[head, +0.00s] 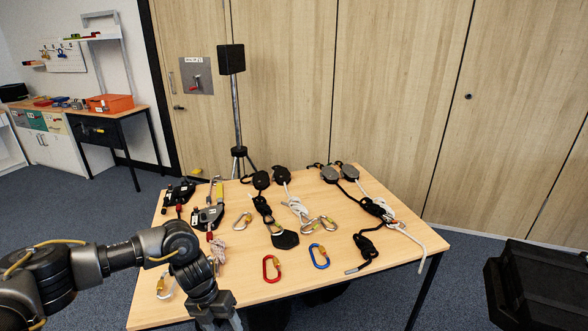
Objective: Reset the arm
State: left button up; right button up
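My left arm comes in from the left and reaches over the table's (340,272) near left part. My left gripper (226,319) points down at the bottom edge of the head view. Its fingertips are cut off, so I cannot tell whether it is open or shut. A silver carabiner (162,284) lies just left of my arm and is partly hidden by it. My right arm and gripper are not in view.
A red carabiner (271,268) and a blue carabiner (319,256) lie right of my gripper. Pulleys, black rope (366,245) and white rope (408,236) cover the table's back and right. A black case-like object (535,285) stands at the right. A tripod (238,110) stands behind.

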pick_arm(q)
jog(key=w+d+f+n+t+h, duration=0.1)
jog(key=d+f+n+t+h, duration=0.2)
jog(key=d+f+n+h, duration=0.6)
notch_tip(320, 180, down, 12)
jog(key=s+d+n+t+y, duration=0.2)
jog(key=n+y, duration=0.1)
jog(key=n, duration=0.6)
jog(key=s+a+f+n+y, duration=0.3)
jog(key=s+a+f+n, duration=0.3)
jog(key=s+f, duration=0.45)
jog(key=s+a+f+n+y, duration=0.2)
jog(key=s+a+f+n, duration=0.45)
jog(key=s+f, duration=0.35)
jog(key=s+a+f+n+g+y, duration=0.1)
jog(key=s+a, duration=0.3)
jog(key=s, duration=0.8)
jog(key=s+a+f+n+g+y, duration=0.1)
jog(key=s+a+f+n+y, duration=0.1)
jog(key=s, duration=1)
jog(key=shift+a+f+n+g+y, duration=0.4)
jog(key=shift+a+f+n, duration=0.35)
jog(key=shift+a+n, duration=0.25)
